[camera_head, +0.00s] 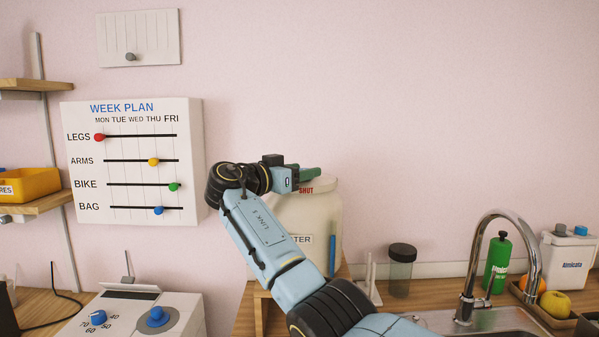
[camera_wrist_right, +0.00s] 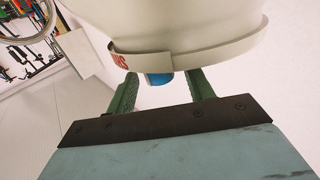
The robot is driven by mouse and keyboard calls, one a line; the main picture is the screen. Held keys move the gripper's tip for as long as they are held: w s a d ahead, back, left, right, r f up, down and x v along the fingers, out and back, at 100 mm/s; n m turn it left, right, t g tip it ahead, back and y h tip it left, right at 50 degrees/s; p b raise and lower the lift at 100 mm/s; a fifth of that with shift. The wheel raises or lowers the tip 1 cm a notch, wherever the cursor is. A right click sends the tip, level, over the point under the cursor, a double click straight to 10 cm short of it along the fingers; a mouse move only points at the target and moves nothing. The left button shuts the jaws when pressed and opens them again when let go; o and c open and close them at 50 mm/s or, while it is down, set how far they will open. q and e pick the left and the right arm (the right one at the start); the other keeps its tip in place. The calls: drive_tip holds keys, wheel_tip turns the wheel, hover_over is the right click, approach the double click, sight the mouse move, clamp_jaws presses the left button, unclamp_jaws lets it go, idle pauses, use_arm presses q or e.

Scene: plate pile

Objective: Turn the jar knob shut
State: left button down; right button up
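The cream jar (camera_head: 318,215) stands on a wooden stand, with a label ending in "TER" and red "SHUT" lettering near its top. My right gripper (camera_head: 310,174) is at the jar's top, its green fingers beside the lettering. In the right wrist view the jar (camera_wrist_right: 180,25) fills the top, with a band and part of the red lettering. The blue knob (camera_wrist_right: 158,79) shows below the band, between my two green fingers, with a gap on each side. The fingers are open. The knob is hidden in the head view. My left gripper is not in view.
A wooden stand (camera_head: 262,300) holds the jar. A dark-lidded container (camera_head: 401,270), a faucet (camera_head: 480,250) and a green bottle (camera_head: 497,262) stand to the right. A week-plan board (camera_head: 190,160) hangs left. A white box with blue knobs (camera_head: 150,300) is lower left.

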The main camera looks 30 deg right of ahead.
drive_tip(key=shift+a, duration=0.1)
drive_tip(key=b+v, duration=0.1)
drive_tip(key=v, duration=1.2)
drive_tip(key=shift+a+r, duration=0.1)
drive_tip(key=shift+r, duration=0.05)
